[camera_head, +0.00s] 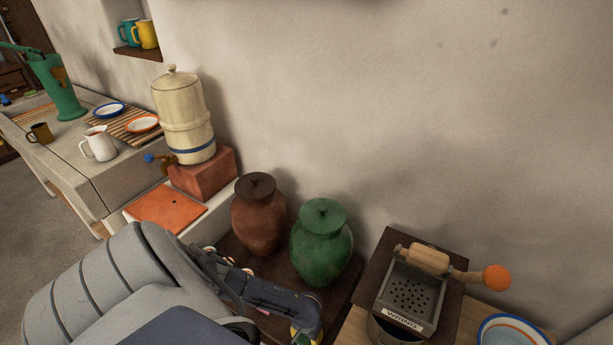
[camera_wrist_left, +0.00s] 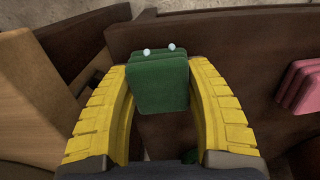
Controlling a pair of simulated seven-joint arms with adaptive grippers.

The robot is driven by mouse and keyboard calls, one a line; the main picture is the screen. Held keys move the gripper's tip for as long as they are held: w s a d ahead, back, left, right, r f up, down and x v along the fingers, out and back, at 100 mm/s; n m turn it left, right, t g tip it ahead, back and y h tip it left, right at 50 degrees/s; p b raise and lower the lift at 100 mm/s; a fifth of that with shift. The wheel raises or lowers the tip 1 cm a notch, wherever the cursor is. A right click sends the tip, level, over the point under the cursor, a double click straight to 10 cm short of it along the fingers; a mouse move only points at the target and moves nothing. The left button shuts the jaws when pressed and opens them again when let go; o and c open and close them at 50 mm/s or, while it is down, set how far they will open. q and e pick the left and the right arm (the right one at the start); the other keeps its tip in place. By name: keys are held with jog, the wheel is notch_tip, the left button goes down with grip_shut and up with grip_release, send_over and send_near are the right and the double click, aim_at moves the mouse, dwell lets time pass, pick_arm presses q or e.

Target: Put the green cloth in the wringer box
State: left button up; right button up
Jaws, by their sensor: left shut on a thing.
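The green cloth (camera_wrist_left: 158,85) is a small folded pad with two pale dots at its upper edge in the left wrist view. My left gripper (camera_wrist_left: 160,72), with yellow ribbed fingers, is shut on it from both sides. In the head view my left gripper (camera_head: 303,334) is mostly cut off by the bottom edge, left of the wringer box; the cloth is hard to make out there. The wringer box (camera_head: 432,312) stands at lower right, labelled WRING, with a perforated grey tray, a wooden roller and an orange crank knob. My right gripper is in neither view.
A green jar (camera_head: 321,250) and a brown jar (camera_head: 260,220) stand left of the wringer box. A blue-rimmed bowl (camera_head: 512,332) is to its right. In the wrist view, dark wooden boards (camera_wrist_left: 220,35) lie below, with a pink folded stack (camera_wrist_left: 300,88) at right.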

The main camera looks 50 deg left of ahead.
pick_arm(q)
jog(key=shift+f, duration=0.1)
jog(key=o, duration=1)
notch_tip(320, 180, up, 11)
jog(key=shift+r, duration=0.15)
jog(key=shift+o, duration=0.8)
jog(key=shift+r, duration=0.5)
